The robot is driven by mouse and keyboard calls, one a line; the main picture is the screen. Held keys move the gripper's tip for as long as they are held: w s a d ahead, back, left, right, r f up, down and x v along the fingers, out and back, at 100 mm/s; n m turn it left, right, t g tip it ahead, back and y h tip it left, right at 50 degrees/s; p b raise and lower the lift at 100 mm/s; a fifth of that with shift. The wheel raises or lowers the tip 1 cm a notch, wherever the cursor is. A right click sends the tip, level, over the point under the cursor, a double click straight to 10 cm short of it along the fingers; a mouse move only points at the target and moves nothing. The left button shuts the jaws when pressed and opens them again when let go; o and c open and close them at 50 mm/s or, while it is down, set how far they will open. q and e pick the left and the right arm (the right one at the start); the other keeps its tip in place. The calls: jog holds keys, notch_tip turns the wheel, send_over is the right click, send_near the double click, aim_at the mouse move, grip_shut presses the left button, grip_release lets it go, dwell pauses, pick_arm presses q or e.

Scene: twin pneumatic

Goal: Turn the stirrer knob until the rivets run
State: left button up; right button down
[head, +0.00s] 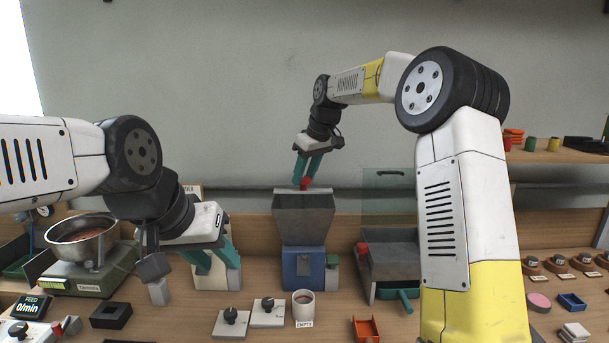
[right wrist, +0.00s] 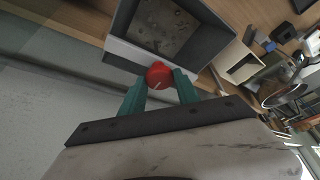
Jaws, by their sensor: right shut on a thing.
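The red stirrer knob (right wrist: 158,74) is between the teal fingers of my right gripper (right wrist: 158,85), at the rim of the grey hopper. In the head view the knob (head: 305,184) shows just above the hopper's back edge, with my right gripper (head: 304,180) shut on it from above. The hopper (head: 304,218) stands on a blue base (head: 303,265). In the right wrist view, small bits lie inside the hopper (right wrist: 165,30). A feed display (head: 33,305) reads 0/min. My left gripper (head: 220,266) hangs at the left with its teal fingers apart, empty as far as I can see.
A steel bowl on a green scale (head: 75,275) stands at the left. In front are knob plates (head: 232,322), a white cup (head: 303,308) marked EMPTY and an orange tray (head: 366,329). A grey machine with a clear guard (head: 388,205) stands right of the hopper.

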jog(key=m+h, duration=0.1)
jog(key=m, duration=0.1)
jog(key=m+t+h, duration=0.1)
jog(key=m, duration=0.2)
jog(key=shift+s+a+m, duration=0.1)
jog(key=shift+a+m, duration=0.05)
jog(key=shift+m, duration=0.15)
jog(key=m+h, duration=0.1)
jog(key=m, duration=0.2)
jog(key=m+h, duration=0.1)
jog(key=m, duration=0.2)
jog(key=shift+a+m+h, duration=0.2)
jog(key=shift+m+h, duration=0.1)
jog(key=m+h, duration=0.1)
jog(key=m, duration=0.2)
jog(key=m+g+h, duration=0.1)
jog(key=m, duration=0.2)
jog(key=shift+a, duration=0.1)
jog(key=m, duration=0.2)
jog(key=m+g, duration=0.1)
jog(key=m, duration=0.1)
jog(key=m+g+h, duration=0.1)
jog(key=m, duration=0.1)
jog(key=shift+w, duration=0.25)
jog(key=shift+m+g, duration=0.3)
jog(key=c, duration=0.9)
grip_release()
